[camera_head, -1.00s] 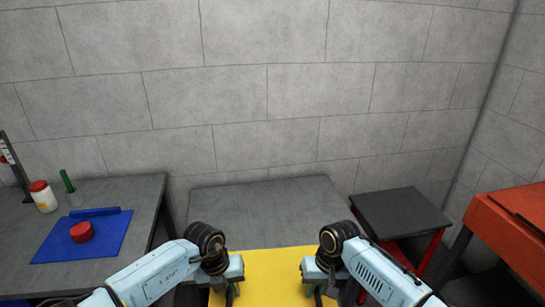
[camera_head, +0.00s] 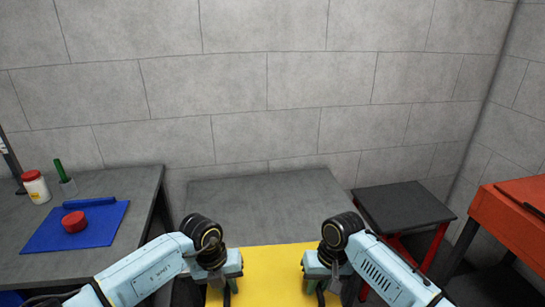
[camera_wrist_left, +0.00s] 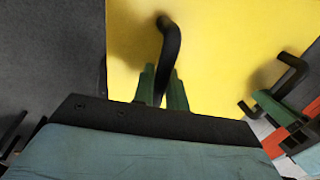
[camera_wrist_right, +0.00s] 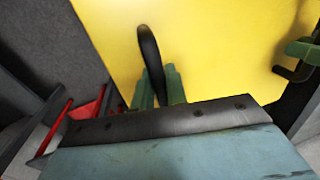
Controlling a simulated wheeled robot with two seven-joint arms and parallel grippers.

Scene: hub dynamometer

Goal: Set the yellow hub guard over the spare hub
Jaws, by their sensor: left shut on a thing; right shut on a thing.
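The yellow hub guard (camera_head: 272,270) is at the bottom centre of the head view, cut off by the lower edge. My left gripper (camera_head: 229,284) and my right gripper (camera_head: 316,284) are at its left and right sides. In the left wrist view the green fingers are shut on a black bent handle (camera_wrist_left: 170,45) that stands on the yellow face (camera_wrist_left: 225,45). In the right wrist view the other gripper (camera_wrist_right: 157,88) is shut on a second black handle (camera_wrist_right: 150,48). I cannot make out the spare hub in any view.
A grey table (camera_head: 265,205) stands ahead, its visible top bare. At left, a bench (camera_head: 130,190) holds a blue mat (camera_head: 100,225) with a red round part (camera_head: 74,221), a white jar (camera_head: 37,188) and a green-handled tool (camera_head: 62,175). At right are a dark-topped stool (camera_head: 402,205) and an orange cabinet (camera_head: 515,225).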

